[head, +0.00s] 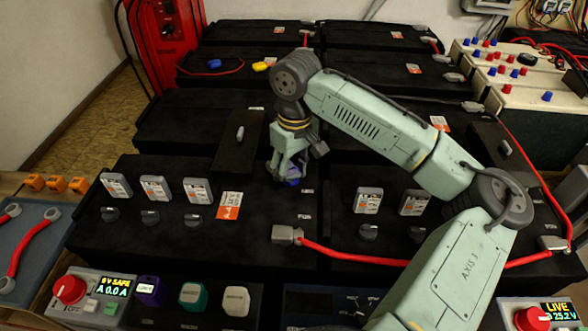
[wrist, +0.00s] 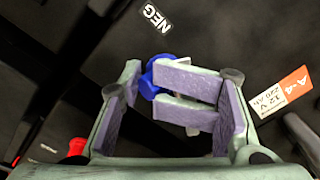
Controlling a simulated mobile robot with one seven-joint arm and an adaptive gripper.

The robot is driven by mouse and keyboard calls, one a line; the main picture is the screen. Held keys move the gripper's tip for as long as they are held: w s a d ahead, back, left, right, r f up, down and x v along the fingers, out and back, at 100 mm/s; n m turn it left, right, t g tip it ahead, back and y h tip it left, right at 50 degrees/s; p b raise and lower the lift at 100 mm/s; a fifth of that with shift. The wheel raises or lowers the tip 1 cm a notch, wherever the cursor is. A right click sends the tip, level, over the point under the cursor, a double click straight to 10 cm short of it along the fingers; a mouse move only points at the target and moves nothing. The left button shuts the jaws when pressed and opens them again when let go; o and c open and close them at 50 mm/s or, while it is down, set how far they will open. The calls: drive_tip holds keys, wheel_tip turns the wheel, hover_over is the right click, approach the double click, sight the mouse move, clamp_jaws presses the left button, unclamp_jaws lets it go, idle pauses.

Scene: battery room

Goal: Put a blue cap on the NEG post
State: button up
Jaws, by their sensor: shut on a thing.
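My gripper (head: 289,178) points down at the black battery top near the middle of the head view. It is shut on a blue cap (wrist: 150,80), which sticks out at the left of the purple finger pads in the wrist view; only a sliver of the cap (head: 292,183) shows in the head view. The NEG label (wrist: 155,17) lies on the black surface beyond the fingertips, apart from the cap. A pale grey piece shows behind the pads, mostly covered. I cannot make out the NEG post or whether the cap touches it.
An orange-and-white battery label (wrist: 281,92) lies right of the fingers. A red cable (head: 345,258) with grey lugs crosses the front batteries. Upright grey tags (head: 155,188) and dark knobs stand left. Another blue cap (head: 214,64) and a yellow one (head: 261,66) lie at the back.

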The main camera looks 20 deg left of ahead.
drive_tip(key=shift+s+a+f, duration=0.3)
drive_tip(key=shift+s+f, duration=0.1)
drive_tip(key=shift+f, duration=0.1)
drive_tip(key=o, duration=1.1)
drive_tip(key=shift+w+a+f, duration=0.1)
drive_tip(key=shift+o, duration=0.8)
drive_tip(key=shift+w, duration=0.1)
drive_tip(key=o, duration=0.7)
drive_tip(key=shift+d, duration=0.2)
drive_tip(key=shift+r, duration=0.35)
drive_tip(key=shift+o, duration=0.4)
drive_tip(key=shift+w+r+p, duration=0.1)
drive_tip(key=shift+r+p, duration=3.8)
drive_tip(key=shift+p, duration=0.05)
